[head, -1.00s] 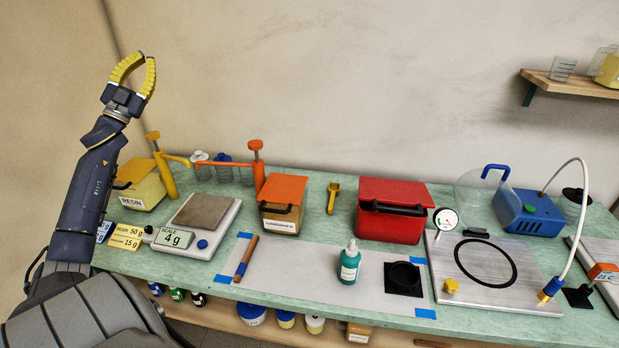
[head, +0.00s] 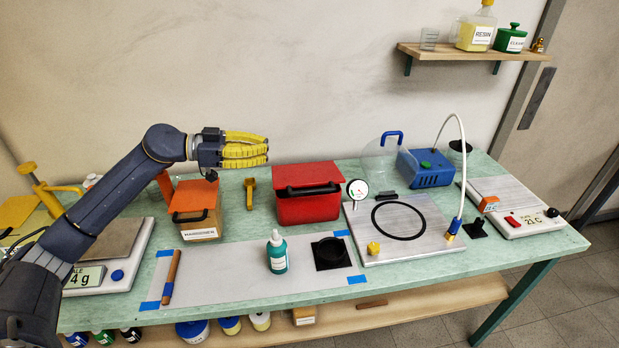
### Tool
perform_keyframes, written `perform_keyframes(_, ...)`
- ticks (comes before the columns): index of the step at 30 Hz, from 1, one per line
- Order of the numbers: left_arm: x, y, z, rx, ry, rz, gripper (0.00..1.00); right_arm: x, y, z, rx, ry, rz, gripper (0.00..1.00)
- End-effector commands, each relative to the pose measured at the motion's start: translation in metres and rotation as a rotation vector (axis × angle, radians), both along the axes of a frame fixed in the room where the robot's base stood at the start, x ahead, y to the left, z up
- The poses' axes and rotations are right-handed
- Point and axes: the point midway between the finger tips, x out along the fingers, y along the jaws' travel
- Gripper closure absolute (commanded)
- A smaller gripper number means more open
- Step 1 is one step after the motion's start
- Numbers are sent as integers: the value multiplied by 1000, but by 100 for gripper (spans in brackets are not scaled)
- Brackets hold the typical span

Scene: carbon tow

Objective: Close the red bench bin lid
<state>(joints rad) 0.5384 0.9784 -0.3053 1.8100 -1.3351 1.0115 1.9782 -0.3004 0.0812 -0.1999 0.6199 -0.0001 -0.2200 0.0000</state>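The red bench bin (head: 307,210) stands at the back middle of the green bench in the head view. Its red lid (head: 305,172) lies over the top, with a black handle (head: 308,189) along the front edge. I cannot tell whether a small gap is left under the lid. My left gripper (head: 266,150) is up and left of the bin, apart from it, with its yellow fingers pointing right. The fingers overlap in this view, so their opening is unclear. I see nothing held in them. My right gripper is out of view.
A hardener box (head: 196,218) stands left of the bin, below my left arm. A yellow scoop (head: 250,195) lies between them. A gauge (head: 357,190) and metal plate (head: 405,240) are to the right. A teal bottle (head: 277,254) stands in front.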

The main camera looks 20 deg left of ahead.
Motion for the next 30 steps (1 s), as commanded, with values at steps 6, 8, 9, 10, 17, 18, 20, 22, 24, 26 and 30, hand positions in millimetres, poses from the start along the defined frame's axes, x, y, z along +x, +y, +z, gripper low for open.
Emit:
perform_keyframes(6, -5, -21, -19, 36, 103, -31, 100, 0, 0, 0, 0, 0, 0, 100)
perform_keyframes(8, -5, -25, -22, 39, 112, -33, 100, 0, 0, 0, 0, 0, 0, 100)
perform_keyframes(9, -4, -28, -23, 39, 113, -33, 100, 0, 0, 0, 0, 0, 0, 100)
perform_keyframes(10, -3, -30, -23, 38, 114, -34, 100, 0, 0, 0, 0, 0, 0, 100)
perform_keyframes(17, 12, -61, -31, 36, 112, -35, 100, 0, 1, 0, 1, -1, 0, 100)
perform_keyframes(18, 15, -67, -32, 36, 109, -35, 100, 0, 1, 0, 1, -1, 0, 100)
perform_keyframes(20, 19, -77, -35, 36, 112, -34, 100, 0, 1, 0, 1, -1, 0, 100)
perform_keyframes(22, 25, -88, -38, 36, 111, -35, 100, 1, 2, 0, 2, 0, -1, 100)
perform_keyframes(24, 30, -98, -41, 36, 111, -33, 100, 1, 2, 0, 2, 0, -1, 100)
perform_keyframes(26, 34, -106, -43, 36, 111, -33, 100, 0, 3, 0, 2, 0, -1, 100)
perform_keyframes(30, 35, -110, -60, 37, 115, -31, 100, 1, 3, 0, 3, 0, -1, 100)
